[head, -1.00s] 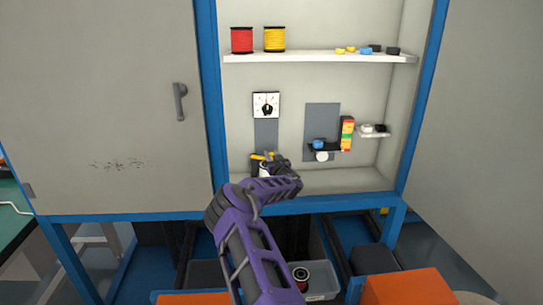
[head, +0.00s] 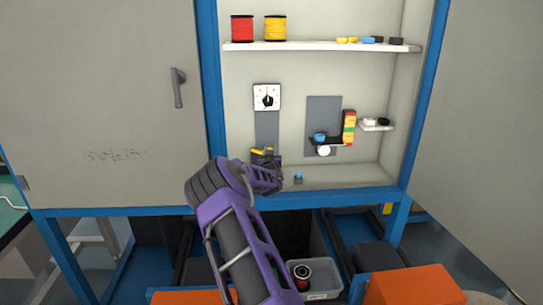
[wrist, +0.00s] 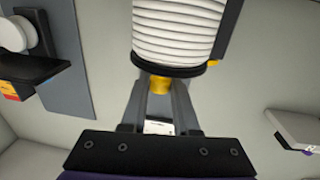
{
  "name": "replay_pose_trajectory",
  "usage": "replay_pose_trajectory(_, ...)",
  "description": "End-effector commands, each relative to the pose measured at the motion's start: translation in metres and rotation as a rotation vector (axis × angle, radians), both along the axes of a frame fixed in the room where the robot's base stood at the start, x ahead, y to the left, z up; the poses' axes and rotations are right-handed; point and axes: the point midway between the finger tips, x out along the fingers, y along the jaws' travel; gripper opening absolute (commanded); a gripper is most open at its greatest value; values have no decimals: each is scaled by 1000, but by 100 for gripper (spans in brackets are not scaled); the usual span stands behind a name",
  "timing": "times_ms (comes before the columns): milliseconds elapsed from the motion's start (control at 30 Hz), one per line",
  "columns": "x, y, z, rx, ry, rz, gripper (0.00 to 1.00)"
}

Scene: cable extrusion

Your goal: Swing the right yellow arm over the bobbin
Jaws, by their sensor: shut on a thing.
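The bobbin (wrist: 178,35) is a white ribbed spool with a dark rim, at the top middle of the wrist view. My gripper (wrist: 160,92) has its fingers just below that rim in the picture, shut on a small yellow piece that looks like the right yellow arm (wrist: 160,85). Another bit of yellow (wrist: 212,63) shows at the rim's right side. In the head view my gripper (head: 268,158) is at the foot of the grey panel under the dial, with yellow (head: 262,151) showing beside it. The bobbin is mostly hidden there by my gripper.
A white dial (head: 267,97) is above. A grey plate (head: 323,112) with a white knob (head: 323,150) and a coloured block stack (head: 348,128) stands to the right. A small blue-topped piece (head: 298,179) sits on the cabinet floor. Red (head: 242,28) and yellow (head: 275,28) spools stand on the shelf.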

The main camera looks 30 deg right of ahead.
Motion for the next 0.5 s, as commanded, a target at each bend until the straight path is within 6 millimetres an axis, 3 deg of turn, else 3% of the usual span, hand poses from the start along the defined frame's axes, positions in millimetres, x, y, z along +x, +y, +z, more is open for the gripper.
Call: replay_pose_trajectory(500,-4,10,1,1,3,-138,0)
